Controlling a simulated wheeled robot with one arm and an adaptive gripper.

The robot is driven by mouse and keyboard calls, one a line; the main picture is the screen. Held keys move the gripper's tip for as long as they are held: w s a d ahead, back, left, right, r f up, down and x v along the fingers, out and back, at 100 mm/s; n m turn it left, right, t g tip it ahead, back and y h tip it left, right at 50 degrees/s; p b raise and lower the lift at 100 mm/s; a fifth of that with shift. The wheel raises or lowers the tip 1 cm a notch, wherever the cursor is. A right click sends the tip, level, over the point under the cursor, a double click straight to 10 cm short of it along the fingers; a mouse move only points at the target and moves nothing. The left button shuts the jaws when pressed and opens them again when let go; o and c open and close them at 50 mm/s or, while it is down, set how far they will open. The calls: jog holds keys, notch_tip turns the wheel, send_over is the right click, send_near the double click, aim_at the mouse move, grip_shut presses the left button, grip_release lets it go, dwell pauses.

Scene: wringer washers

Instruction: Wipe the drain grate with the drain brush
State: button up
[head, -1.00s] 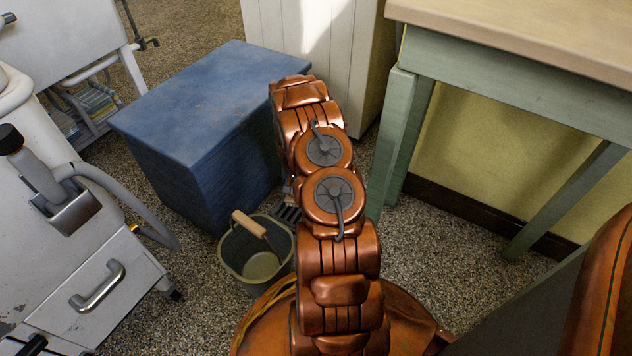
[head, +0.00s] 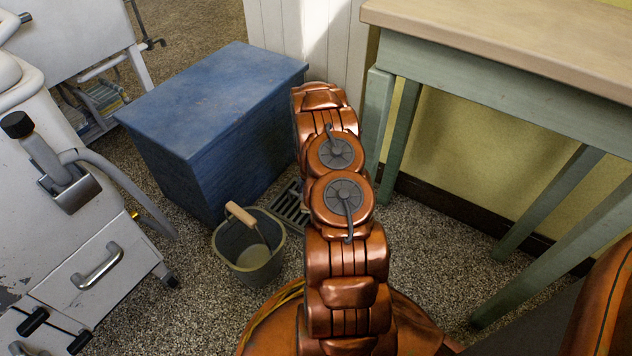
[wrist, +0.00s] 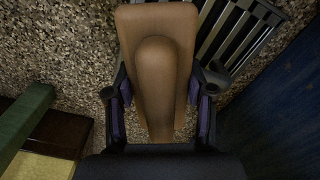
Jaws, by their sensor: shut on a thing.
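The drain brush (wrist: 159,55), brown and wooden with a rounded handle on a flat back, is between the fingers of my gripper (wrist: 160,88) in the wrist view. My gripper is shut on it. Its bristles are hidden underneath. The dark slatted drain grate (wrist: 238,32) lies on the floor just right of the brush in the wrist view, partly covered by the brush and a finger. I cannot tell whether brush and grate touch. In the head view the grate (head: 291,207) shows left of my arm, which hides part of it, my gripper and the brush.
A grey bucket (head: 249,257) with a wooden handle grip stands beside the grate. A blue chest (head: 205,115) is behind it. A green-legged table (head: 480,85) stands at right, a white washer (head: 90,230) at left. Speckled floor is clear under the table.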

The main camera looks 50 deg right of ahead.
jog(key=shift+s+r, duration=0.15)
jog(key=shift+r, duration=0.15)
jog(key=shift+r+p, duration=1.45)
jog(key=shift+r, duration=2.7)
